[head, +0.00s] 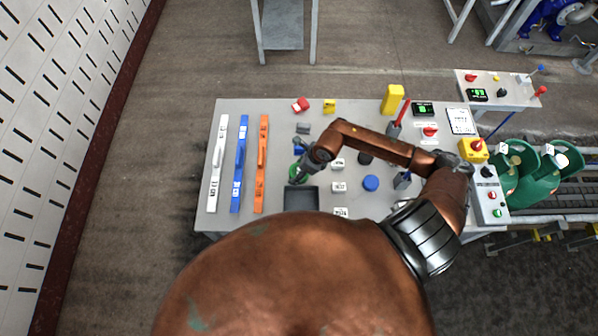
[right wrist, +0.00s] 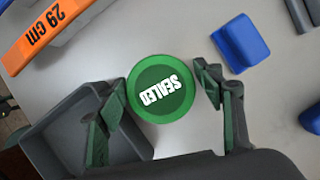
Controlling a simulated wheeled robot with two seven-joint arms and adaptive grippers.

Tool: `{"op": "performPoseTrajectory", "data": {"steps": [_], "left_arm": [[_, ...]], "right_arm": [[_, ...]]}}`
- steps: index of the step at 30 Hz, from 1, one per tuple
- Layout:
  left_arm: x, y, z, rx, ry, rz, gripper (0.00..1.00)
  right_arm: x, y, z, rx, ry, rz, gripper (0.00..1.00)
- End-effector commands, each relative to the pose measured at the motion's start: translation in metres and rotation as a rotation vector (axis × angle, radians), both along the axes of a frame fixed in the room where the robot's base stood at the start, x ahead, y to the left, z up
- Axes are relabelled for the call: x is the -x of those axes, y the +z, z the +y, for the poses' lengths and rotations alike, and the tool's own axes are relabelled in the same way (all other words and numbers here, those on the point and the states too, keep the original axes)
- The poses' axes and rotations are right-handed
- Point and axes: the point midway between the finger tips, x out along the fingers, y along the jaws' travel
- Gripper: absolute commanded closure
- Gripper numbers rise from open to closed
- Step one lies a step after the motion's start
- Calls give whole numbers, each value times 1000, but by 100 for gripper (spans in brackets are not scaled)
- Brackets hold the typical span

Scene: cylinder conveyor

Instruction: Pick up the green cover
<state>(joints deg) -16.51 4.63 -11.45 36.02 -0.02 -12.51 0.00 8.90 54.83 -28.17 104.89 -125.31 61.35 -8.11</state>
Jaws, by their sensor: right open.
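The green cover (head: 295,173) is a round disc lying on the table, partly hidden by my right gripper (head: 303,170) in the head view. In the right wrist view the green cover (right wrist: 160,88) shows whole, with white "SEALED" lettering on top. My right gripper (right wrist: 158,95) is open, its two green-padded fingers on either side of the cover. I cannot tell whether they touch it. Nothing is held. My left gripper is not in view.
A grey tray (head: 301,199) sits close in front of the cover. A blue block (right wrist: 240,43) lies near the right finger. Long orange (head: 262,163), blue (head: 239,163) and white (head: 218,163) bars lie to the left. A blue disc (head: 371,183) lies to the right.

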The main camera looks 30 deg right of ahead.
Motion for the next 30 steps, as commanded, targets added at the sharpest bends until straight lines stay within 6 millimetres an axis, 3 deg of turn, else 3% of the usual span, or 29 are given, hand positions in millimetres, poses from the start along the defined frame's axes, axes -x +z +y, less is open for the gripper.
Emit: {"op": "performPoseTrajectory", "data": {"steps": [11,22,28,30], "left_arm": [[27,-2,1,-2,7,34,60],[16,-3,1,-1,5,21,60],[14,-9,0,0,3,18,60],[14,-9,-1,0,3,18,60]], "right_arm": [[0,0,0,0,0,0,60],[0,7,-1,0,1,-2,60],[-1,31,-1,2,2,-3,60],[10,42,-6,4,2,-1,60]]}}
